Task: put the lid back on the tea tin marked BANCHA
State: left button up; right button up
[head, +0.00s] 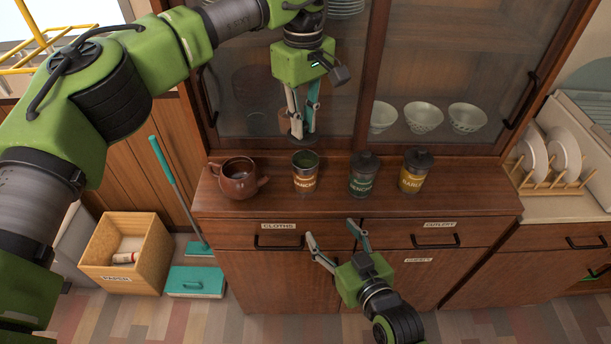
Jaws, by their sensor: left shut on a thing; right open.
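The BANCHA tin (305,178) stands upright on the brown cabinet top, with an orange label and its mouth open. My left gripper (302,124) points down and is shut on a dark lid (300,138). It holds the lid above the tin in the picture, with a gap between them; the exact alignment is hard to tell. My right gripper (333,236) is open and empty, in front of the drawers and below the cabinet top.
Right of the tin stand a lidded green-labelled tin (363,178) and a lidded yellow-labelled tin (414,172). A brown teapot (239,179) stands to its left. Glass doors (440,75) rise behind. The front strip of the cabinet top (330,208) is clear.

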aim_at(309, 178)
pick_arm(q)
jog(key=shift+w+d+r, duration=0.1)
jog(key=shift+w+r, duration=0.2)
pick_arm(e)
jog(key=r+t, duration=0.1)
jog(key=r, duration=0.1)
jog(key=w+a+r+t, duration=0.1)
jog(key=r, duration=0.1)
jog(key=w+a+r+t+y, duration=0.1)
jog(key=r, duration=0.2)
jog(key=shift+w, duration=0.15)
jog(key=shift+a, duration=0.1)
jog(key=x, duration=1.2)
jog(key=c, duration=1.7)
pick_arm(q)
jog(key=shift+f, duration=2.5)
jog(key=shift+d, duration=0.1)
jog(key=shift+f, duration=0.85)
